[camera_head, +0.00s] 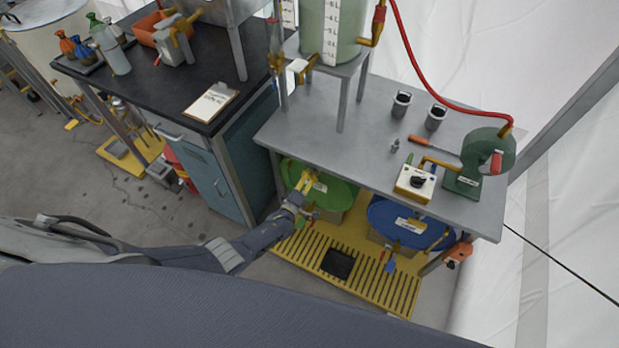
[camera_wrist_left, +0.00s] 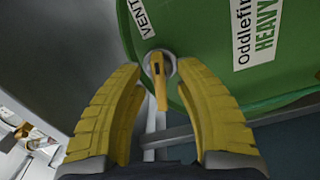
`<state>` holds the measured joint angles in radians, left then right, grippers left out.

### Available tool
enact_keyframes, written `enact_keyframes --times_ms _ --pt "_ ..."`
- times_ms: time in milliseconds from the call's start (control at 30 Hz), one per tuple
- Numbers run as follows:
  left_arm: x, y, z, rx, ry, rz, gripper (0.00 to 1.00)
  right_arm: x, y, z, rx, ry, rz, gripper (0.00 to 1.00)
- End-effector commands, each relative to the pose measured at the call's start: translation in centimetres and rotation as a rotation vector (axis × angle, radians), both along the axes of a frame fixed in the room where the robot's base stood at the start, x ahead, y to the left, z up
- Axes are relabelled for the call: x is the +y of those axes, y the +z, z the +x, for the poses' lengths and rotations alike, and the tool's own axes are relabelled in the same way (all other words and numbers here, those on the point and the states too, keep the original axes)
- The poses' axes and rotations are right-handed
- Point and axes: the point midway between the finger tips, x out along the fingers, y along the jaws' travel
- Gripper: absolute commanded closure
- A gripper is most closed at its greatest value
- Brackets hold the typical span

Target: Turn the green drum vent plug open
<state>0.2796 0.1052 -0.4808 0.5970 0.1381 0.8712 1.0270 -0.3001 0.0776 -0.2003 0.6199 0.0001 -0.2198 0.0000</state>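The green drum (camera_head: 330,190) stands under the grey workbench in the head view. Its green top fills the upper right of the left wrist view (camera_wrist_left: 200,40), with a "VENT" label and a "HEAVY" label. The vent plug (camera_wrist_left: 159,70) is a yellow lever on a round grey fitting near the drum's edge. My left gripper (camera_wrist_left: 157,95) is open, its yellow fingers apart with the plug's lever between and beyond them. I cannot tell that either finger touches it. In the head view my left gripper (camera_head: 306,181) is at the green drum. My right gripper is not in view.
A blue drum (camera_head: 385,215) stands to the right under the workbench (camera_head: 365,140). A teal cabinet (camera_head: 222,180) is close on the left. The bench top overhangs the drums.

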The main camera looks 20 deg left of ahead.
Motion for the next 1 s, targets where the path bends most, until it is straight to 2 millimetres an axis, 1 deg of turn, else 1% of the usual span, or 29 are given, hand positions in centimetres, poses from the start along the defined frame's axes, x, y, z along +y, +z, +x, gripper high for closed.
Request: enact_keyframes --times_ms 67,267,433,700,800,1000 --pt "0.0 0.0 -0.1 0.001 0.000 0.000 0.67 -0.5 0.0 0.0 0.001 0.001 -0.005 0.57" --pt "0.3 -0.1 -1.3 0.001 0.000 -0.001 0.67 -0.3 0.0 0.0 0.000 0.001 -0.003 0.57" --pt "0.6 -0.1 -3.3 0.001 -0.001 0.000 0.67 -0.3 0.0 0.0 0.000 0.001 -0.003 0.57" --pt "1.5 -0.1 -7.6 0.002 0.001 -0.001 0.67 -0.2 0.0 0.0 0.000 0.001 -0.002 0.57" --pt "1.7 0.0 -8.9 0.000 -0.001 0.000 0.67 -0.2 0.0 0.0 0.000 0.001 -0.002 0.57" --pt "2.1 -0.1 -10.9 0.001 -0.001 0.001 0.67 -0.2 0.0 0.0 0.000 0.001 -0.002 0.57"
